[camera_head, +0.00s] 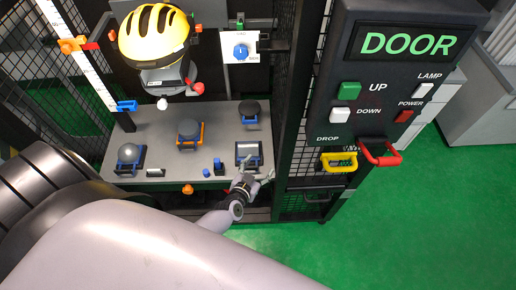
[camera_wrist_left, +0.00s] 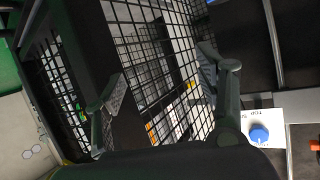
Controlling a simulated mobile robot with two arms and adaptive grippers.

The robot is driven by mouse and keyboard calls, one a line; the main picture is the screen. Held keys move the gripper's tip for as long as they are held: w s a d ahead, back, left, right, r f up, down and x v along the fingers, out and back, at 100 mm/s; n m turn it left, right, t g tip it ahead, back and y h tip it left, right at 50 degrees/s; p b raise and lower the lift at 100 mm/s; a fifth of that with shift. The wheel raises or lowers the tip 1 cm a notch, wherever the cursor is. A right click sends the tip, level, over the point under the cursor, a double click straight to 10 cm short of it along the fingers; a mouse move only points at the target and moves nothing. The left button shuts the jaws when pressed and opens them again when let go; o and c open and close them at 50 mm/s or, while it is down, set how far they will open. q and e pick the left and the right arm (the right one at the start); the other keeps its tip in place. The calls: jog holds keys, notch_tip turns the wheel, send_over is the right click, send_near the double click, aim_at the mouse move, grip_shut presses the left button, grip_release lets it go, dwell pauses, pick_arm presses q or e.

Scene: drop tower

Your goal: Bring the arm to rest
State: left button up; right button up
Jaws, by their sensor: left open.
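My left arm (camera_head: 140,245) comes in from the left and crosses the bottom of the head view. My left gripper (camera_head: 256,177) is open and empty at the front right edge of the grey shelf, in front of the blue-edged stand. In the left wrist view the open left gripper (camera_wrist_left: 162,78) has its fingers spread before black wire mesh (camera_wrist_left: 150,50), with nothing between them. My right gripper is not in view.
The grey shelf (camera_head: 165,112) holds several stands with dark or grey pieces. A yellow helmet (camera_head: 154,32) hangs above. A black DOOR panel (camera_head: 400,90) with buttons, a yellow handle (camera_head: 339,163) and a red handle (camera_head: 381,154) stands right. Green floor (camera_head: 430,220) is clear.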

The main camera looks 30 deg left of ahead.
pick_arm(q)
jog(key=shift+f, duration=0.1)
dwell(0.5)
jog(key=s+d+f+m+g+h+b, duration=0.1)
jog(key=s+f+g, duration=0.2)
jog(key=s+f, duration=0.6)
jog(key=s+d+f+m+g+h, duration=0.1)
jog(key=s+d+f+g, duration=0.15)
jog(key=s+f, duration=0.65)
jog(key=s+a+f+g, duration=0.1)
jog(key=s+f+g, duration=0.2)
jog(key=s, duration=0.7)
jog(key=s+a+f+g+b, duration=0.1)
jog(key=s+f+g, duration=0.3)
jog(key=s, duration=0.7)
jog(key=shift+a+f+y, duration=0.4)
jog(key=shift+a+f, duration=0.1)
jog(key=shift+a, duration=0.2)
